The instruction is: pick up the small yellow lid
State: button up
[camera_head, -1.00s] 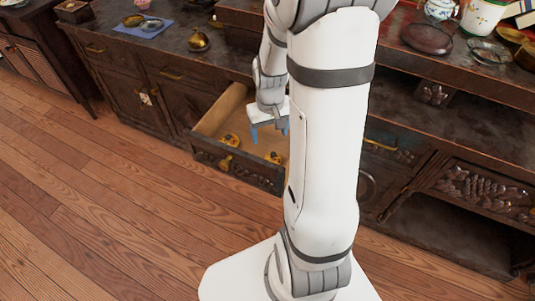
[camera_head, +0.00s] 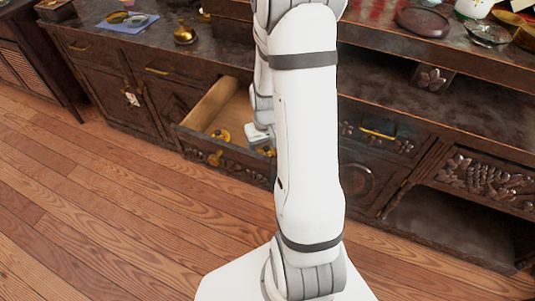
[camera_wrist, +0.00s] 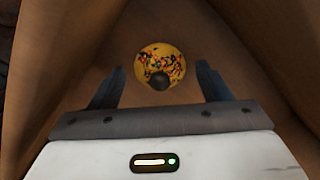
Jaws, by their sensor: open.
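A small yellow lid (camera_wrist: 157,56) with red and black speckles and a dark round knob (camera_wrist: 160,81) lies on the drawer floor in the wrist view. My gripper (camera_wrist: 160,68) is open, with one blue-grey finger at each side of the lid and a gap on both sides. In the head view two yellow things lie in the open drawer: one (camera_head: 220,135) left of my gripper, and one (camera_head: 268,151) close by it, partly hidden. My fingers are hardly visible in the head view.
The open drawer's wooden walls (camera_head: 208,104) close in around my gripper. The dark cabinet top (camera_head: 380,85) stands above it. A brass pot (camera_head: 185,34) and a blue cloth (camera_head: 127,24) are at the left. The wooden floor (camera_head: 120,215) in front is clear.

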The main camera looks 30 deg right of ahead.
aim_at(266, 147)
jog(key=shift+c, duration=0.5)
jog(key=shift+s, duration=0.1)
jog(key=c, duration=1)
jog(key=shift+c, duration=0.2)
notch_tip(266, 147, up, 18)
jog(key=p, duration=0.8)
jog(key=shift+f+p, duration=0.25)
jog(key=shift+p, duration=0.1)
grip_shut()
jog(key=w+a+f+n+b, duration=0.1)
jog(key=w+a+f+b, duration=0.5)
jog(key=w+a, duration=0.6)
notch_tip(266, 147, up, 12)
jog(key=s+p, duration=0.2)
jog(key=p, duration=2.2)
jog(key=shift+s, duration=0.35)
